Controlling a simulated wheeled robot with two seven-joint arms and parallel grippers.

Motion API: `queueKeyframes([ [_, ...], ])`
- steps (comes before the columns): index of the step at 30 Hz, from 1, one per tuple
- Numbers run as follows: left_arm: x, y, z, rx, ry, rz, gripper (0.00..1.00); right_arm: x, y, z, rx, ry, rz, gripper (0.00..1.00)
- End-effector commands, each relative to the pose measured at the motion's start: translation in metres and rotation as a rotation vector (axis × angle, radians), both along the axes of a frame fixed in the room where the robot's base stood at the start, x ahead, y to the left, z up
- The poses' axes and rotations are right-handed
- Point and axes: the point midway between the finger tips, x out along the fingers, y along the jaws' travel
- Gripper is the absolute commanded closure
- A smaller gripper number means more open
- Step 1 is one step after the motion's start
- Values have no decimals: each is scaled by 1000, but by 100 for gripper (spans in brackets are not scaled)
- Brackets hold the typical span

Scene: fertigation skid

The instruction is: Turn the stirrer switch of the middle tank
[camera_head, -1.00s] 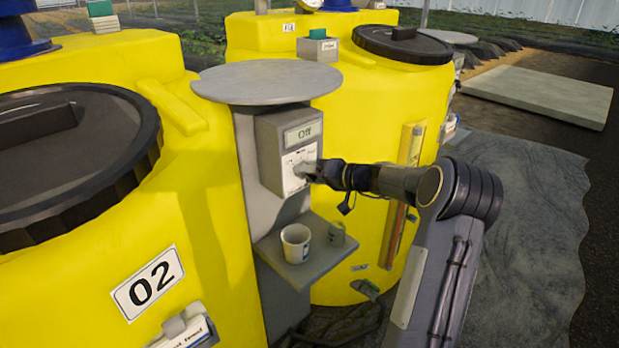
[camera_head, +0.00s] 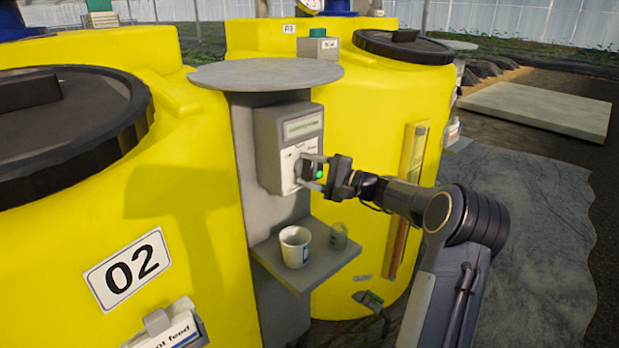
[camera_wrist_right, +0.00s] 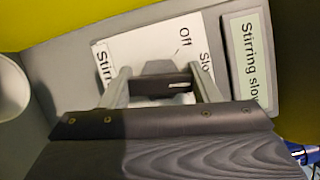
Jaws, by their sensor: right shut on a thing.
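The stirrer switch box (camera_head: 270,150) is grey and stands on a post between two yellow tanks, under a round grey top. In the wrist view its dark knob (camera_wrist_right: 160,87) sits on a white label with "Off" and a partly hidden "Slo". A white mark on the knob points toward the "Slo" side. The display (camera_wrist_right: 247,62) reads "Stirring slow". My right gripper (camera_head: 305,171) is shut on the knob, one finger on each side; it also shows in the wrist view (camera_wrist_right: 160,88). My left gripper is out of view.
Below the box a grey shelf (camera_head: 318,272) holds a white cup (camera_head: 295,246) and a small greyish jar (camera_head: 338,236). The tank marked 02 (camera_head: 160,180) is close on the left; another yellow tank (camera_head: 370,110) stands behind the arm. Open floor lies at right.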

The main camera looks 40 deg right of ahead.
Motion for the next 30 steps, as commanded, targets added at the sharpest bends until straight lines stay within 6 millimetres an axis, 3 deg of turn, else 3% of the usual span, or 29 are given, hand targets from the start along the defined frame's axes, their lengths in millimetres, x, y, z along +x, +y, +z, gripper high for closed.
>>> queueKeyframes([
  [15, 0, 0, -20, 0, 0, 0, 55, 0, -1, -2, 440, 40, -1, 67],
  [30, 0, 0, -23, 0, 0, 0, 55, 0, -1, -1, 612, 57, -2, 67],
])
